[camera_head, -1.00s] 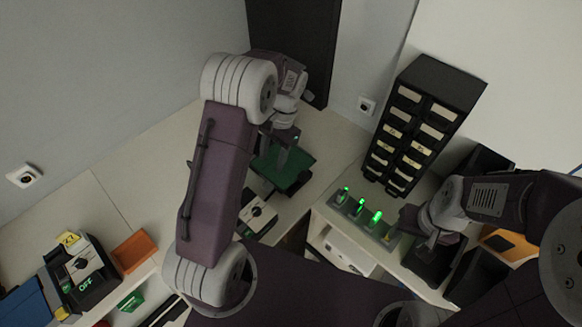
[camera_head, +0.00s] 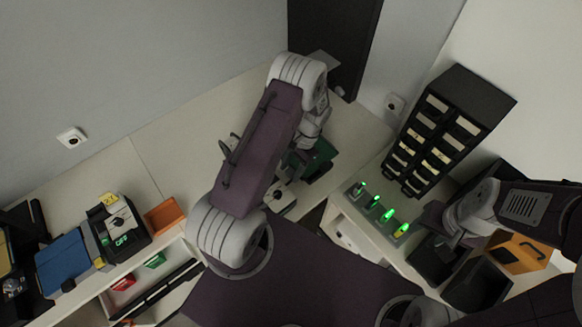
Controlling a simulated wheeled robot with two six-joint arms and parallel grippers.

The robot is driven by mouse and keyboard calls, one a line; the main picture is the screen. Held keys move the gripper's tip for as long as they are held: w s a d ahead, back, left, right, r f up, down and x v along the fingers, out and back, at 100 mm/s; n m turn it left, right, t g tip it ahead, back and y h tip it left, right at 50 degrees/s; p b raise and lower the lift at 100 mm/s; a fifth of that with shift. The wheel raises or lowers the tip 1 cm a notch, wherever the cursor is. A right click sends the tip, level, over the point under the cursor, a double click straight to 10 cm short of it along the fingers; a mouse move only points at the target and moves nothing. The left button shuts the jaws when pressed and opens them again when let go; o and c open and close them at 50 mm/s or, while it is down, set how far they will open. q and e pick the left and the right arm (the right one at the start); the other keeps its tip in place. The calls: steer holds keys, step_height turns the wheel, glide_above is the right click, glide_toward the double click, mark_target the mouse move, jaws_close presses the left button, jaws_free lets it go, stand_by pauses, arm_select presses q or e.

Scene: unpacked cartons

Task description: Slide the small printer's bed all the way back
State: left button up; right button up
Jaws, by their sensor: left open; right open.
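A machine with a dark green plate-like bed (camera_head: 321,159) stands on the counter near the corner, mostly hidden behind my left arm. Its pale control panel with a black knob (camera_head: 281,196) shows in front of the bed. My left gripper (camera_head: 306,146) is open, over or beside the green bed; its fingertips are largely hidden, and I cannot tell whether it touches. My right gripper (camera_head: 434,246) is open, above the right-hand counter.
An orange tray (camera_head: 164,217) lies beside the left machine. Several green-lit items (camera_head: 376,202) line the right counter's edge. A black drawer cabinet (camera_head: 447,130) stands behind them, with black bins (camera_head: 478,286) at lower right. Bare counter (camera_head: 190,150) lies behind my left arm.

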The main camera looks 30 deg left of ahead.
arm_select(q)
jaws_close()
stand_by(1.4)
